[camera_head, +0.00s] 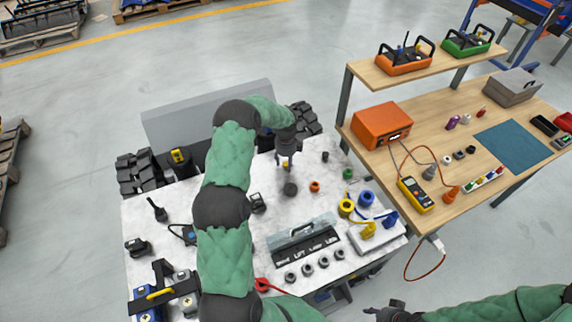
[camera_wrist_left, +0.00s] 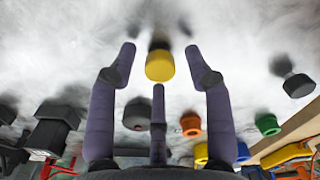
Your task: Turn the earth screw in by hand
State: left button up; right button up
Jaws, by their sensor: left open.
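A small yellow-topped knob, which looks like the earth screw, stands on the pale top of the carrier (camera_head: 225,260). In the left wrist view the yellow knob (camera_wrist_left: 160,67) is between the spread fingertips, with a dark part behind it. My left gripper (camera_head: 287,161) is over it, fingers pointing down, open and apart from it as far as I can see. In the head view the fingers hide most of the knob. My right gripper (camera_head: 388,312) is low at the bottom edge, dark and partly cut off; its fingers are unclear.
Near the left gripper stand a dark knob (camera_head: 290,189), an orange ring (camera_head: 314,186) and a green cap (camera_head: 347,174). A lettered lever panel (camera_head: 306,243) and yellow and blue cable coils are nearer. The wooden bench (camera_head: 455,165) with instruments stands to the right.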

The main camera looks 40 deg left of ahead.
pick_arm(q)
jog(key=n+b, duration=0.1)
jog(key=n, duration=0.3)
jog(key=shift+f+n, duration=0.1)
jog(key=shift+n, duration=0.2)
jog(key=n+b, duration=0.1)
jog(key=n, duration=0.3)
jog(key=n+b, duration=0.1)
jog(key=n, duration=0.3)
jog(key=shift+n, duration=0.3)
jog(key=n+b, duration=0.1)
jog(key=n, duration=0.3)
jog(key=c, duration=0.9)
jog(key=shift+c, duration=0.2)
